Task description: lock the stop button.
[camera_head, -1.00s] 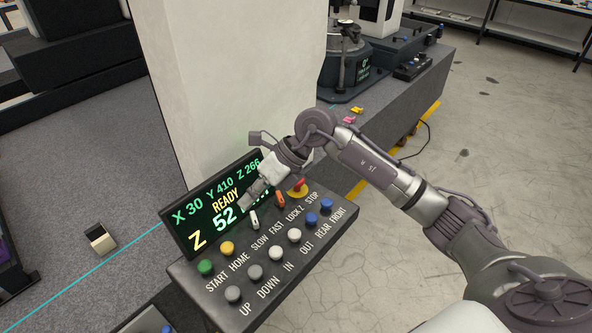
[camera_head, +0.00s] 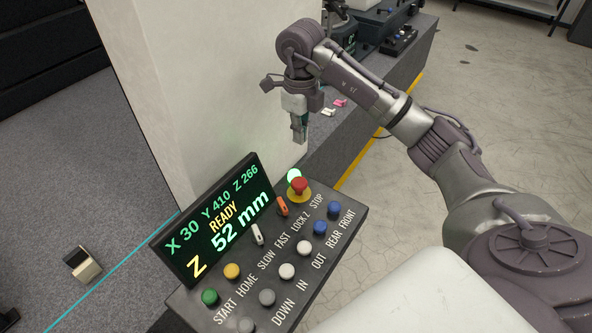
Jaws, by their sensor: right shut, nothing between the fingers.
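The red stop button (camera_head: 299,186) sits on a yellow base at the far right corner of the dark control panel (camera_head: 345,222), above the label STOP. A pale green-white round spot (camera_head: 294,175) shows just behind it. My right gripper (camera_head: 300,138) is shut and empty. It points down and appears above and behind the stop button, apart from it. My left gripper is not in view.
The panel's display (camera_head: 222,225) reads READY and Z 52 mm. An orange lever (camera_head: 282,206), a white lever (camera_head: 257,234) and several coloured buttons share the panel. A pale column (camera_head: 190,90) stands behind it.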

